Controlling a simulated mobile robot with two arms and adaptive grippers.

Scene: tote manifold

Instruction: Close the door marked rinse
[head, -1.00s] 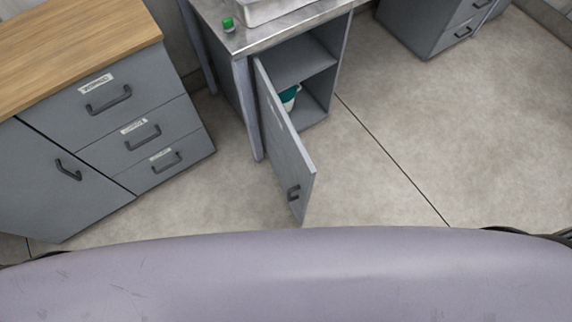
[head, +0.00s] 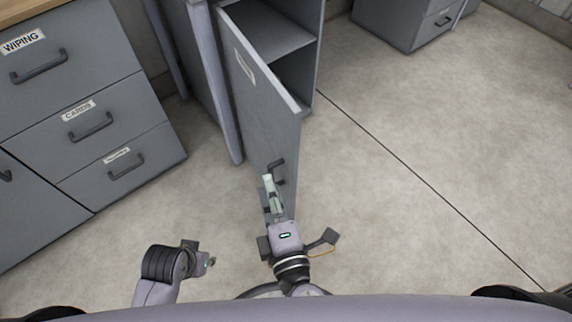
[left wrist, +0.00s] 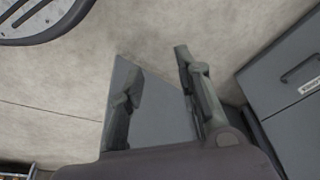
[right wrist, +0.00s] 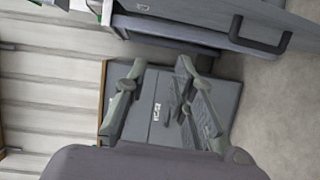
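The grey cabinet door (head: 258,105) stands open in the head view, with a small label too blurred to read. Its dark handle (head: 277,170) is near the free edge. My right gripper (head: 270,186) is beside the door's left face, just below the handle. In the right wrist view its fingers (right wrist: 158,85) are apart and empty, and the door handle (right wrist: 260,36) is up and right of them. My left gripper (head: 204,262) is low, left of the door. In the left wrist view its fingers (left wrist: 152,72) are apart, with a grey panel behind them.
The open cabinet (head: 305,75) has a shelf inside. A grey drawer unit (head: 110,150) with labels "WIPING" and "CARDS" stands at left. Another grey unit (head: 400,25) stands at the back. The floor (head: 430,140) right of the door is clear.

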